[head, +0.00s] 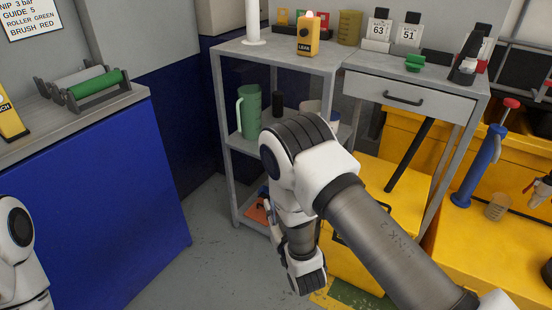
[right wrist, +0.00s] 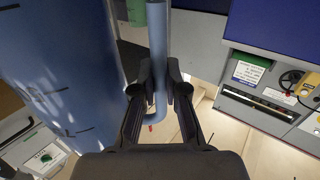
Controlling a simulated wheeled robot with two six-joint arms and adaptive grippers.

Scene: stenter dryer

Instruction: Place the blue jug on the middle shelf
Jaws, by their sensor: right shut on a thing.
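The blue jug (right wrist: 62,75) fills the left of the right wrist view, with graduation marks on its wall. My right gripper (right wrist: 160,85) is shut on the jug's handle (right wrist: 158,35). In the head view my right arm reaches down in front of the grey shelf unit and hides most of the gripper and the jug. The middle shelf (head: 238,141) holds a green jug (head: 249,112), a dark bottle (head: 277,103) and a pale object partly behind my arm. Of my left arm only a white link shows at the left edge; its gripper is out of view.
The top shelf carries a yellow device (head: 308,36) and a white post (head: 253,22). An orange item (head: 257,213) lies on the bottom shelf. A drawer table (head: 415,85) and yellow cabinet (head: 360,230) stand right, a blue cabinet (head: 95,200) left. Floor between is clear.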

